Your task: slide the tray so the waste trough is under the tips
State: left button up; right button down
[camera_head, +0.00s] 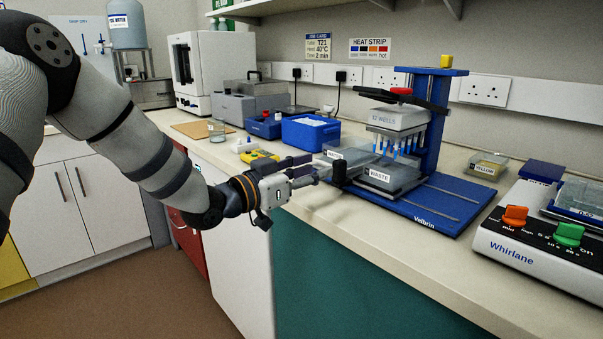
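The pipetting stand has a blue base (440,205) and a blue upright. Its white head, labelled "12 WELLS" (398,117), holds a row of pale blue tips (394,144) pointing down. Below is a grey tray section with the waste trough (392,178), labelled "WASTE". Another labelled trough (345,152) sits to its left, partly hidden by my gripper. The tips show above the back of the waste trough; their exact alignment is unclear. My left gripper (338,173) is at the tray's left front, its dark fingertips close to the waste trough; contact and opening are unclear. My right gripper is out of view.
A blue ice box (311,132) and a yellow device (260,156) stand left of the stand. The Whirlane mixer (535,240), with orange and green knobs, stands at the right. The bench's front strip (400,240) is clear.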

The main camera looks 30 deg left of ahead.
pick_arm(q)
jog(key=v, duration=0.4)
jog(key=s+d+f+n+g+y+p, duration=0.1)
jog(key=s+d+f+g, duration=0.15)
jog(key=s+f, duration=0.55)
jog(key=s+d+f+n+g+y, duration=0.1)
jog(key=s+f+g, duration=0.3)
jog(key=f, duration=0.7)
jog(key=s+d+f+n+g+y+p, duration=0.1)
jog(key=s+d+f+g+y, duration=0.15)
jog(key=s+f, duration=0.55)
jog(key=s+f+g, duration=0.3)
jog(key=s, duration=0.6)
jog(key=s+f+n+g+y, duration=0.1)
jog(key=s+f+g, duration=0.2)
jog(key=s, duration=0.7)
jog(key=s+f+g+p, duration=0.1)
jog(key=s+f+g, duration=0.2)
jog(key=s, duration=0.7)
jog(key=shift+s+d+g+y, duration=0.2)
jog(key=shift+d+g+y, duration=0.2)
jog(key=shift+g, duration=0.4)
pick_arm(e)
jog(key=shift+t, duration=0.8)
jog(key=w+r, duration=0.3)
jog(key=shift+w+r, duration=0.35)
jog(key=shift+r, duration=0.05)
